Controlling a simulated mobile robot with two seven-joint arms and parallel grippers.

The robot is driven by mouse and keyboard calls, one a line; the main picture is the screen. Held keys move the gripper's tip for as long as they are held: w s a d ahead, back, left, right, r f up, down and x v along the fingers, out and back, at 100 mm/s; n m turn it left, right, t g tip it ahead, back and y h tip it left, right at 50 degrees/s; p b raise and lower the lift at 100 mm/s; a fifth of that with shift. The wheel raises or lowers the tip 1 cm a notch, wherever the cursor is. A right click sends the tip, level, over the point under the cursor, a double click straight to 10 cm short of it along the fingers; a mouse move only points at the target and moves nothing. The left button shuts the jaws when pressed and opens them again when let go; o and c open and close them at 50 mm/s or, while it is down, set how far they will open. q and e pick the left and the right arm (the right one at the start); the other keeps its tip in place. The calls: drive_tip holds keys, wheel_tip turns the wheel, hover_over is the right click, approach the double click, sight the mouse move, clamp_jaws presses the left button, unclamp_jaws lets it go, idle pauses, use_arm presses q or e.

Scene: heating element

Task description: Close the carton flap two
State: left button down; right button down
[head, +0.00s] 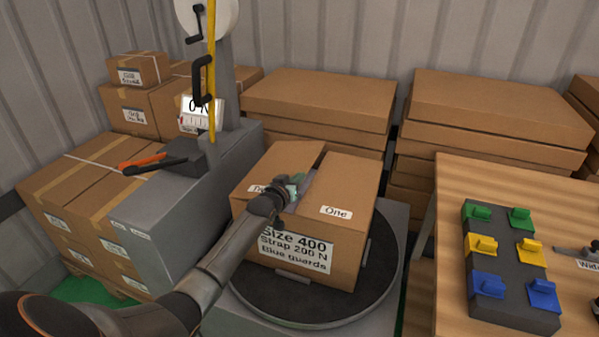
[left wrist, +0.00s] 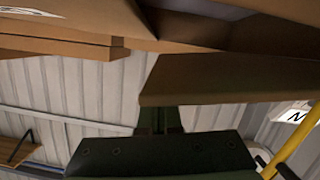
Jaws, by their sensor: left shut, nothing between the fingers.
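The carton (head: 315,243) stands on a dark round turntable (head: 375,262). Flap one (head: 350,175), labelled "One", lies about level on the right of its top. Flap two (head: 282,160), on the left, seems slightly tilted, with a narrow wedge-shaped gap between the flaps. Its label is partly hidden by my left gripper (head: 292,188), which is shut and empty at the flap's near inner part. I cannot tell whether it touches the flap. In the left wrist view the dark gripper (left wrist: 160,122) points towards a brown cardboard panel (left wrist: 215,82). My right gripper is not in view.
A grey machine with a column (head: 225,75) and yellow strap (head: 212,60) stands left of the turntable. Stacked cartons (head: 320,100) are behind. A wooden table (head: 450,240) with a dark block of coloured guards (head: 510,310) is at right.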

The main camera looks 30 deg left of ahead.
use_arm(q)
drive_tip(key=shift+d+f+b, duration=0.15)
drive_tip(key=shift+f+b, duration=0.2)
drive_tip(key=shift+f, duration=0.6)
drive_tip(key=shift+d+f+b, duration=0.15)
drive_tip(key=shift+f+b, duration=0.2)
drive_tip(key=shift+f, duration=0.6)
drive_tip(key=shift+r, duration=0.1)
wheel_tip(320, 180, up, 5)
drive_tip(key=p, duration=0.4)
drive_tip(key=shift+w, duration=0.1)
drive_tip(key=v, duration=0.5)
drive_tip(key=f+p+v, duration=0.1)
drive_tip(key=v, duration=0.2)
drive_tip(key=shift+d, duration=0.3)
drive_tip(key=shift+v, duration=0.95)
drive_tip(key=s+d+f+m+g+h, duration=0.2)
drive_tip(key=s+d+f+m, duration=0.1)
drive_tip(key=s+d+f, duration=0.8)
drive_tip(key=s+d+f+m+g+h, duration=0.1)
drive_tip(key=s+d+f, duration=0.3)
drive_tip(key=s, duration=0.5)
drive_tip(key=s+d+f+m+g+h, duration=0.2)
drive_tip(key=s+d+f, duration=0.2)
drive_tip(key=s+d, duration=0.4)
drive_tip(key=shift+s+m+g, duration=0.4)
